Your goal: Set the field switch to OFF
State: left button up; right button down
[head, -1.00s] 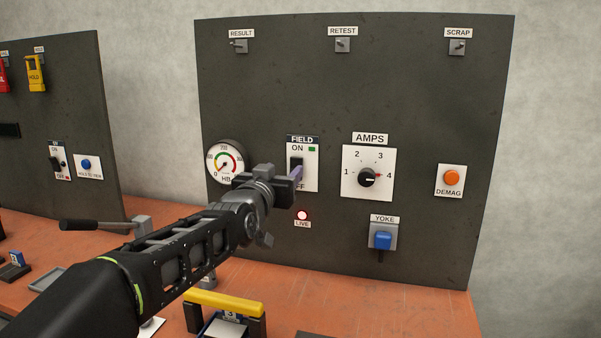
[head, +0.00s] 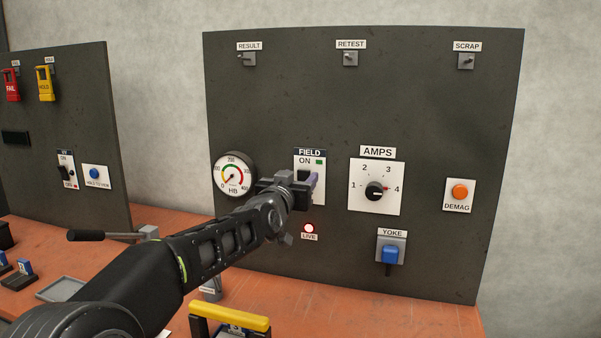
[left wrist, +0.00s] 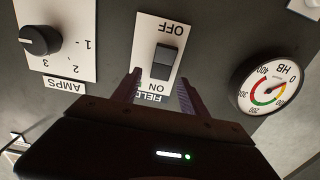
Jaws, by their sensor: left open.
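The field switch is a black rocker (left wrist: 163,60) on a white plate (head: 317,195) marked FIELD, with ON at the top and OFF at the bottom. The left wrist view shows this plate upside down. A small green mark (head: 319,162) shows beside ON. My left gripper (left wrist: 158,82) is open, with its fingers close in front of the plate at the ON side of the rocker. In the head view my left gripper (head: 307,182) covers much of the rocker and the OFF label. I cannot tell whether the fingers touch it. My right gripper is not in view.
A round HB gauge (head: 234,174) is left of the switch and the AMPS dial (head: 375,191) is right of it. A red LIVE lamp (head: 309,228) glows below. A blue YOKE plug (head: 390,254) and orange DEMAG button (head: 460,191) are farther right.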

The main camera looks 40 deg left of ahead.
pick_arm(q)
jog(key=shift+w+a, duration=0.25)
jog(key=shift+w, duration=0.45)
grip_shut()
